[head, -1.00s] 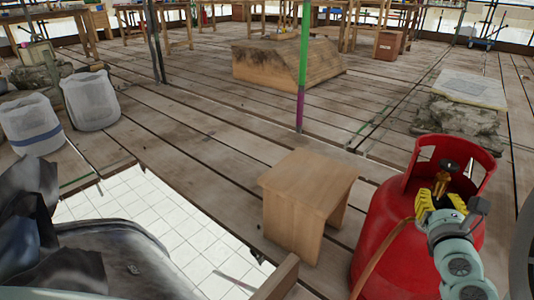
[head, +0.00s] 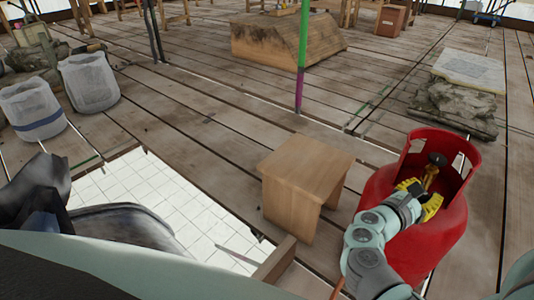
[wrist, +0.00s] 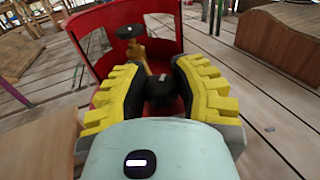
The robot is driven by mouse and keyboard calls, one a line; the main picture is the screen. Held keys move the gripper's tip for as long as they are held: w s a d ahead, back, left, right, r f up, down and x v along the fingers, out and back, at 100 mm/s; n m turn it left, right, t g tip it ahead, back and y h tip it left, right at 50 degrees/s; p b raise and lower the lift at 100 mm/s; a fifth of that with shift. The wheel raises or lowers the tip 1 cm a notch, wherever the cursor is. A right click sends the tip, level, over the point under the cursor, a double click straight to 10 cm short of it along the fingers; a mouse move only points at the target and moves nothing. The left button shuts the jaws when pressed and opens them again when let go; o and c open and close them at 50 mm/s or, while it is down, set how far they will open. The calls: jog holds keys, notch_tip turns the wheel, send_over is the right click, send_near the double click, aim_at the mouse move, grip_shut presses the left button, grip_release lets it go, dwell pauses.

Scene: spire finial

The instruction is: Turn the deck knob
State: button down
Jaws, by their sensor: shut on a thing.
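A red gas cylinder (head: 408,225) stands on the deck at the right, with a tall red collar around its top. Inside the collar is a brass valve (head: 430,177) with a dark round knob (head: 437,159) on top. In the wrist view the dark knob (wrist: 130,31) is above and beyond the fingers, and the brass valve (wrist: 140,52) runs down towards them. My gripper (head: 424,193) has yellow ribbed fingers, shut on the lower part of the brass valve, below the knob. The exact contact is hidden between the fingers (wrist: 158,75).
A small wooden stool (head: 305,175) stands just left of the cylinder. A floor opening with white tiles (head: 150,195) is at the lower left. A green and purple pole (head: 302,60), wooden block (head: 285,40), stone stack (head: 458,95) and white buckets (head: 88,82) stand farther off. Deck between is clear.

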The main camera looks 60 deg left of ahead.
jog(key=m+h, duration=0.1)
jog(key=h, duration=0.1)
jog(key=m+g+h+p, duration=0.1)
jog(key=m+h, duration=0.1)
jog(key=shift+a+r+h, duration=0.15)
jog(key=shift+a+h, duration=0.05)
jog(key=shift+h, duration=0.1)
jog(key=m+g+h, duration=0.1)
jog(key=h, duration=0.1)
jog(key=m+g+h+b, duration=0.1)
jog(key=m+h, duration=0.1)
jog(key=shift+d+h, duration=0.2)
jog(key=shift+h, duration=0.1)
jog(key=shift+m+g+b, duration=0.3)
jog(key=shift+b, duration=0.05)
jog(key=shift+s+f+m+g+h+b, duration=0.1)
jog(key=shift+f+m+g+h+b, duration=0.1)
jog(key=shift+m+g+h+b, duration=1.1)
jog(key=shift+d+g+h+b, duration=0.1)
jog(key=shift+g+h+b, duration=0.4)
jog(key=shift+b, duration=1)
jog(key=shift+r+m+g+h+b, duration=0.1)
jog(key=shift+m+g+h+b, duration=0.8)
jog(key=shift+b, duration=1.15)
jog(key=c, duration=0.7)
grip_release()
jog(key=shift+o, duration=0.2)
